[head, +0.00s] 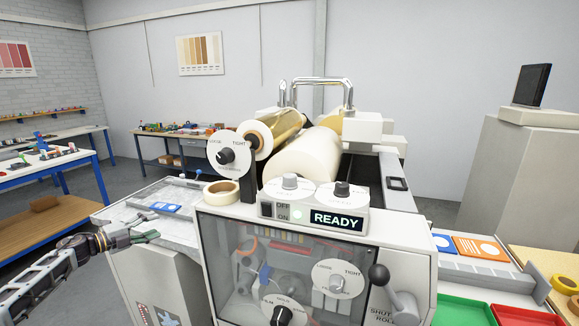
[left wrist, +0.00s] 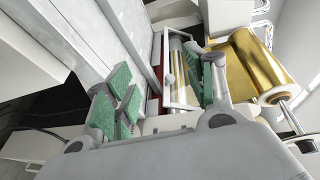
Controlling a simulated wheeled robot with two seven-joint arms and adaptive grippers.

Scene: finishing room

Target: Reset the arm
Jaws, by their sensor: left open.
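My left gripper (head: 146,238) is open and empty in the head view, just off the left front corner of the machine's side table. Its green-padded fingers (left wrist: 160,95) stand apart in the left wrist view, with nothing between them. The foil machine (head: 320,240) fills the middle of the head view, its display reading READY. A gold foil roll (head: 278,130) sits on top of it and also shows in the left wrist view (left wrist: 252,65). My right gripper is in neither view.
A lever (head: 380,278) stands at the machine's front right. Green (head: 462,311) and red (head: 520,316) trays sit at the lower right. Open floor lies left of the machine.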

